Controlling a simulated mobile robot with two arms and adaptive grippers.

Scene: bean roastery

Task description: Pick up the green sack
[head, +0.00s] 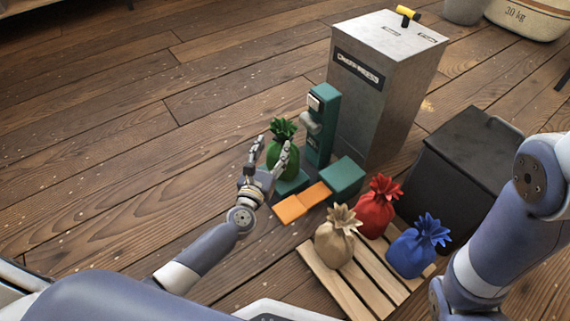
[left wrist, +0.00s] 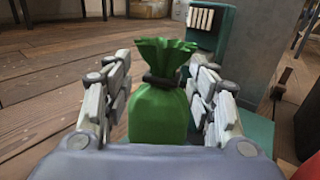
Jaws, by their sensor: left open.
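The green sack (head: 281,158) has a dark tie and a ruffled top and stands upright at the teal machine (head: 321,125), on its low teal base. My left gripper (head: 267,150) is at the sack, with its fingers open on either side of it. In the left wrist view the green sack (left wrist: 158,105) stands between the two fingers of my left gripper (left wrist: 160,95). The sack's lower part is hidden there by the gripper's own body. I cannot tell whether the fingers touch the sack. The hand of my right arm is out of view.
A wooden pallet (head: 335,283) holds a tan sack (head: 335,240), a red sack (head: 376,210) and a blue sack (head: 414,252). Orange pads (head: 290,209) and a teal block (head: 342,178) lie beside the machine. A tall metal bin (head: 380,85) and a black box (head: 460,150) stand behind. The floor at left is clear.

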